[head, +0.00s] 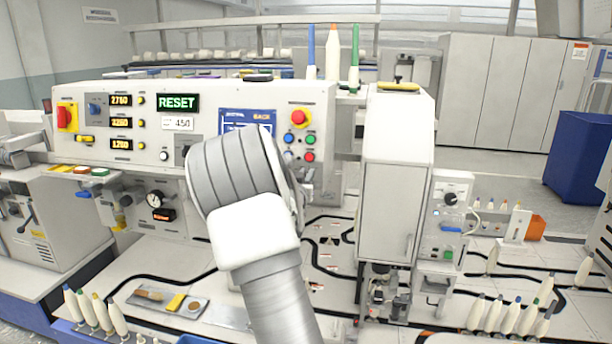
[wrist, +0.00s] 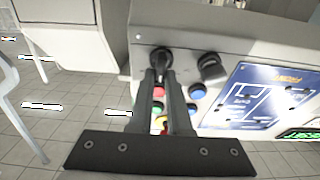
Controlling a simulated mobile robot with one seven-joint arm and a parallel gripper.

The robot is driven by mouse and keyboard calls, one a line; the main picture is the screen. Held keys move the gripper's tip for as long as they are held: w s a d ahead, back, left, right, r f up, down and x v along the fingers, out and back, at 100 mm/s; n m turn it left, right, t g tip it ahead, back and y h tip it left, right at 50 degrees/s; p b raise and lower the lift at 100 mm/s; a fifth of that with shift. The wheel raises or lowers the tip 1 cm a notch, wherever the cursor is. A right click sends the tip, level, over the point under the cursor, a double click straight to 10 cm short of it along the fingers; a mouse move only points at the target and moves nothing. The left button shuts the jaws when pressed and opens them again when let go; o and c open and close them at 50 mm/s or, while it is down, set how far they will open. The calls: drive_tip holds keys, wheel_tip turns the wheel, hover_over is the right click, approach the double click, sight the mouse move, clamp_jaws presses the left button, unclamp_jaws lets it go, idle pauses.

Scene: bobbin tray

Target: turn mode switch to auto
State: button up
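In the wrist view, a black rotary knob (wrist: 161,57) sits on the pale panel at the tips of my gripper (wrist: 162,76). The two dark fingers stand on either side of its lower part, with a narrow gap between them. I cannot tell whether they press on it. A second black knob (wrist: 210,68) is just to the right, its handle tilted. No labels or position marks are readable, so I cannot tell which knob is the mode switch or how it is set. In the head view my arm hides the gripper and these knobs.
Blue buttons (wrist: 196,91) and other coloured buttons crowd around the fingers. In the head view a red stop button (head: 299,117) sits on the panel, with a blue display (head: 247,121) left of it. A white cabinet (head: 396,190) stands close on the right.

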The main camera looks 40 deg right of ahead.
clamp_jaws()
drive_tip(key=shift+f+b, duration=0.1)
drive_tip(key=shift+b, duration=0.25)
drive_tip(key=shift+s+d+m+g+h+b, duration=0.15)
drive_tip(key=shift+m+g+b, duration=0.4)
drive_tip(key=shift+m, duration=1.15)
drive_tip(key=shift+a+m+g+h+b, duration=0.15)
drive_tip(key=shift+m+g+b, duration=0.45)
drive_tip(key=shift+m, duration=1.1)
drive_tip(key=shift+s+d+m+g+h+b, duration=0.2)
drive_tip(key=shift+m+b, duration=0.6)
drive_tip(key=shift+m, duration=0.9)
drive_tip(key=shift+w+m, duration=0.1)
drive_tip(key=shift+m, duration=0.2)
